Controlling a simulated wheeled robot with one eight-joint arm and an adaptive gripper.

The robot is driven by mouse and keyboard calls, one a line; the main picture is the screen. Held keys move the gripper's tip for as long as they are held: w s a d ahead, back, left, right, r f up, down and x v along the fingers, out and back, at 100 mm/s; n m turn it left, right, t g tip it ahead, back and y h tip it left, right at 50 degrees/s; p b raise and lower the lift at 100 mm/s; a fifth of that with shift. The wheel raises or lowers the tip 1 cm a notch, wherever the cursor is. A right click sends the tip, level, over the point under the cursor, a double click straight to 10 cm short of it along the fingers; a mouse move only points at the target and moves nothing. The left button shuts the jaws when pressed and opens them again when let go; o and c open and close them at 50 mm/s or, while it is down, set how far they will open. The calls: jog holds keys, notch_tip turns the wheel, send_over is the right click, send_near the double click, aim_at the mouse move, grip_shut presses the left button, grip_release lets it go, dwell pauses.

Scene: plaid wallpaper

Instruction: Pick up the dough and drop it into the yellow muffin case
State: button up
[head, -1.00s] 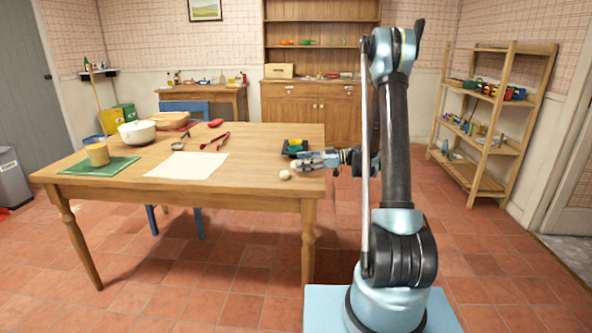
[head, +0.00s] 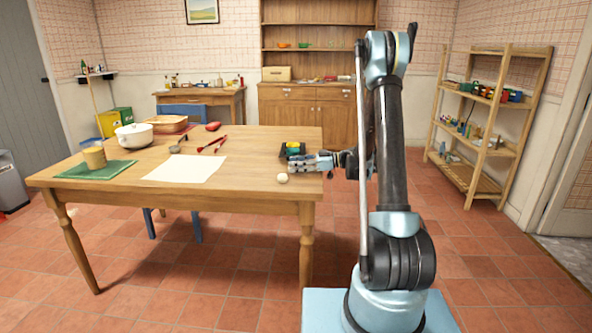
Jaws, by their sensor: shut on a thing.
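My gripper (head: 297,166) reaches in from the right, low over the table's right end, with its fingers pointing left. It is shut on a piece of dough, which is small and mostly hidden at the fingertips. A pale round ball (head: 282,178), dough-like, shows just below and left of the fingertips, near the table's front right. A dark muffin tray (head: 283,155) stands just behind the gripper. The yellow muffin case (head: 293,146) is in it, with green beside it. The gripper hides part of the tray's near side.
The wooden table (head: 250,165) is clear between the tray and the white paper (head: 185,168).

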notch_tip(320, 180, up, 10)
jog(key=shift+f, duration=0.1)
dwell(0.4)
